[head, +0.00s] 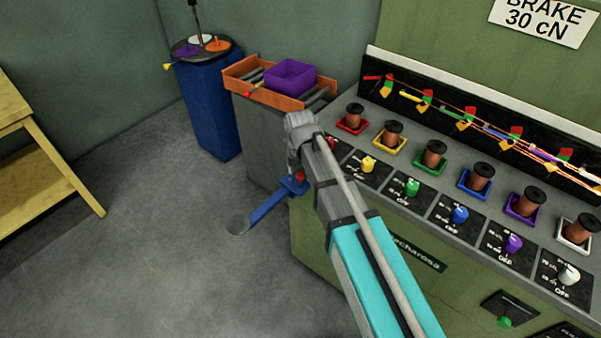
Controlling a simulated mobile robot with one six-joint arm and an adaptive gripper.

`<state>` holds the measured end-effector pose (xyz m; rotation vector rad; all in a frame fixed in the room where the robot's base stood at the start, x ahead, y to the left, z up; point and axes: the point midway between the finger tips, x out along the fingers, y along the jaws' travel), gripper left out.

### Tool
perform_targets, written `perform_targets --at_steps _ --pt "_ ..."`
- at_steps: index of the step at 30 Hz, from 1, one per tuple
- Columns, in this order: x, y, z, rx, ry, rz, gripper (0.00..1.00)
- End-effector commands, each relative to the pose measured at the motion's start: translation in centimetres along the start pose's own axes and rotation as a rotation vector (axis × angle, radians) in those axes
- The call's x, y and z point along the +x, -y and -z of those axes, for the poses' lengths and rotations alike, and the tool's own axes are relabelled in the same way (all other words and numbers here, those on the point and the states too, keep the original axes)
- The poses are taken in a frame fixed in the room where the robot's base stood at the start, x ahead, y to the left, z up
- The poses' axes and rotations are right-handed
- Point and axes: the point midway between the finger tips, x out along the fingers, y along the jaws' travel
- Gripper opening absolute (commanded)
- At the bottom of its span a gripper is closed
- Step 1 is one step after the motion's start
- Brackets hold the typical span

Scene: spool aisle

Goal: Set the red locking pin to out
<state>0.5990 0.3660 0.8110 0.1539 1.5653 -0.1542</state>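A small red pin (299,177) shows at the machine end of a blue arm (268,206). The blue arm sticks out from the machine's left side, low over the floor, and ends in a round grey cup (239,226). The frame is too coarse to show whether the pin is in or out. My arm reaches up from the bottom right, and its grey end with my gripper (294,158) is just above the red pin. The fingers are small and partly hidden. I cannot tell whether they are open, or whether they touch the pin.
The green machine (330,236) carries a row of spools and coloured knobs; a red knob (331,143) is partly behind my arm. An orange-sided roller bed (246,90) holds a purple bin (290,80). A blue pedestal (211,110) and wooden table (55,165) stand left. Floor between is clear.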

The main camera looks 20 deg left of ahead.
Motion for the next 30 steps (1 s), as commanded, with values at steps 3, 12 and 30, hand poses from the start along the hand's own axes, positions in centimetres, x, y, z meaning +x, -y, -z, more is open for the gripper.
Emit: perform_targets --at_steps 3,12,30 --pt "0.0 0.0 0.0 0.000 0.000 0.000 0.71" --pt "0.0 0.0 0.0 0.000 0.000 0.000 0.71" --pt "2.4 0.0 0.0 -0.001 0.000 0.000 0.71"
